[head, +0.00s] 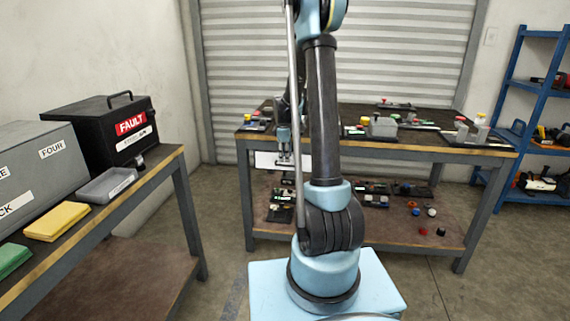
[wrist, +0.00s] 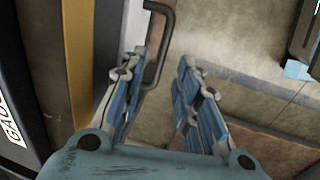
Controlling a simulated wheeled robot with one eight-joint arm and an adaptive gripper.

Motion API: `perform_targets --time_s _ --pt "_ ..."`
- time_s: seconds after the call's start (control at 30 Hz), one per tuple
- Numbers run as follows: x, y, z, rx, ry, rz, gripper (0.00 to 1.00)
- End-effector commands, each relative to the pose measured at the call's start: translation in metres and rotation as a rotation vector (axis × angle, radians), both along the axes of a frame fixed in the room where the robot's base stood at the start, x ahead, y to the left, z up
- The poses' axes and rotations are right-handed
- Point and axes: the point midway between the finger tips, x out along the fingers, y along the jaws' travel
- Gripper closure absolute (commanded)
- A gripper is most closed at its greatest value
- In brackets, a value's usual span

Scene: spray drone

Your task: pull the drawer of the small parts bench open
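The small parts bench (head: 420,148) stands at the back with a dark top and a wooden edge. Its drawer has a pale front (head: 266,160) under the left part of the top, partly hidden by my arm. In the wrist view, a dark bar handle (wrist: 167,40) stands out from the pale drawer front (wrist: 132,22). My gripper (head: 284,160) points down in front of the drawer. In the wrist view, the gripper (wrist: 158,75) has its fingers apart. The handle appears in the gap, closer to the left finger; I cannot tell if they touch. The drawer looks shut.
Small parts lie on the bench's lower shelf (head: 400,232). A blue rack (head: 513,80) stands right. The floor between the benches is clear.

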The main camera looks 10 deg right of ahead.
Motion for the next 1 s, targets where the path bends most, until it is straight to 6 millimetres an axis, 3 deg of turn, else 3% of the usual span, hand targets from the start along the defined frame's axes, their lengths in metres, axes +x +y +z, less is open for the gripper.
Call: perform_targets --time_s 0.3,0.73,0.77,0.9,1.0 --pt "0.006 -0.002 -0.034 0.000 0.000 0.000 0.70" --pt "0.007 -0.002 -0.041 0.000 0.000 0.000 0.70" --pt "0.007 -0.002 -0.041 0.000 0.000 0.000 0.72" --pt "0.007 -0.002 -0.041 0.000 0.000 0.000 1.00" --pt "0.007 -0.002 -0.040 0.000 0.000 0.000 1.00"
